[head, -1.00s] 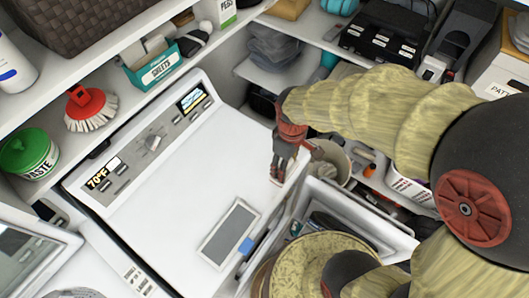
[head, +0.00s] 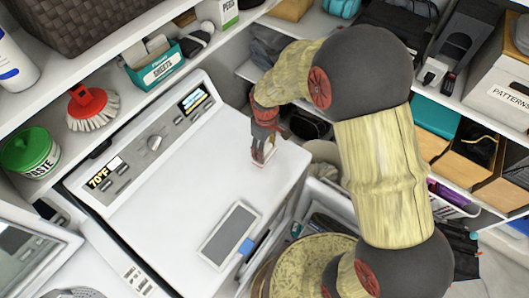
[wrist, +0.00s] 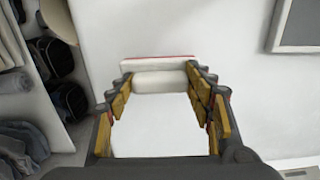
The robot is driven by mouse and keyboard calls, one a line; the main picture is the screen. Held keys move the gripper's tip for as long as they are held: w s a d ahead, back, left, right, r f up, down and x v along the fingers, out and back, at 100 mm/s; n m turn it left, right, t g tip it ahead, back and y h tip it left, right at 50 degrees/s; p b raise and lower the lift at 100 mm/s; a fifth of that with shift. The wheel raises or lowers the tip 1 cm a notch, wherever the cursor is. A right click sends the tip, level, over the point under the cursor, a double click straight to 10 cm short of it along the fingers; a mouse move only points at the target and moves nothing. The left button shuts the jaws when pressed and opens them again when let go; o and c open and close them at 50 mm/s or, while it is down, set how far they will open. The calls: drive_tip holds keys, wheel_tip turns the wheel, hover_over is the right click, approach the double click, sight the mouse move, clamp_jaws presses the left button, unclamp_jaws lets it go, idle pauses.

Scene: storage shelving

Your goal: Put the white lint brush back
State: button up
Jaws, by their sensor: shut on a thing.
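My gripper (head: 262,153) is over the right part of a white appliance's top (head: 180,185) in the head view. It is shut on the white lint brush (head: 259,163), and only a small pale piece of the brush shows there. In the wrist view the white lint brush (wrist: 160,82) lies between my yellow-padded fingers, with a thin red line along its far edge. I cannot tell whether the brush touches the appliance top. Its near part is hard to tell from the white surface behind it.
A grey panel (head: 230,232) lies near the appliance's front edge. Shelving with a patterns box (head: 500,85) stands at right. The appliance top's middle is clear.

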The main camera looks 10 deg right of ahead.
drive_tip(key=shift+w+f, duration=0.25)
drive_tip(key=shift+f, duration=1.6)
drive_tip(key=shift+f, duration=0.1)
drive_tip(key=shift+f, duration=0.15)
drive_tip(key=o, duration=1.4)
drive_tip(key=shift+c, duration=0.2)
drive_tip(key=shift+a+r, duration=0.1)
drive_tip(key=shift+r, duration=0.1)
